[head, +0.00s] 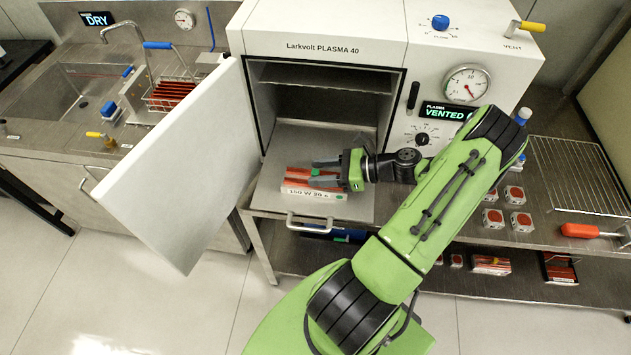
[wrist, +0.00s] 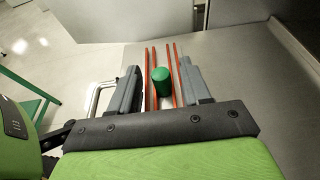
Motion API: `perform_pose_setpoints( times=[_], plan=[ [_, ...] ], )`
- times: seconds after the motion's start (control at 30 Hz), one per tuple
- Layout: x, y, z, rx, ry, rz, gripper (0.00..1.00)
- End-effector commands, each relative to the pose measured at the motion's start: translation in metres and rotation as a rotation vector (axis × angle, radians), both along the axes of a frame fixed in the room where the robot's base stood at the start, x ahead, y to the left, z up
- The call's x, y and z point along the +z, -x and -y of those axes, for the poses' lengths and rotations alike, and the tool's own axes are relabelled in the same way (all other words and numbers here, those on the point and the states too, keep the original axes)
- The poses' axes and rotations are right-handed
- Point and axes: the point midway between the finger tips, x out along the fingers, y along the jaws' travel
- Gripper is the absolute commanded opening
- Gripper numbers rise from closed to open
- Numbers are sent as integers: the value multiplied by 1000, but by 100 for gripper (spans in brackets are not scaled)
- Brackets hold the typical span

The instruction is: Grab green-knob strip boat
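The strip boat (head: 312,191) is a pale block with red strips and a label on its front. It sits on the pulled-out shelf of the open plasma chamber. Its green knob (wrist: 164,82) stands up between red strips in the wrist view. My gripper (head: 318,172) is at the boat, its fingers reaching left over it. In the wrist view my gripper (wrist: 160,85) is open, with one finger on each side of the knob and a gap on both sides. The boat's lower part is hidden by my gripper in the wrist view.
The chamber door (head: 172,165) stands open at the left. The shelf (head: 345,205) has a front handle (head: 309,222) and bare metal around the boat. A wire rack (head: 575,175), small red-topped boxes (head: 515,195) and an orange-handled tool (head: 580,230) lie on the bench at right.

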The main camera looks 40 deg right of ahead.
Motion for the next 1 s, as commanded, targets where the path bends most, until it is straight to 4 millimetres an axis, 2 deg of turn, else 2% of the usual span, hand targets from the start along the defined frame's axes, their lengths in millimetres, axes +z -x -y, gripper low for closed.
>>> perform_pose_setpoints(
  times=[0.03,0.3,0.67,0.77,1.0],
  plan=[
    [0,0,0,0,0,0,39],
    [0,0,0,0,0,0,0],
    [3,0,0,1,0,3,0],
    [17,0,1,1,3,5,0],
    [78,0,1,1,4,3,0]
  ],
)
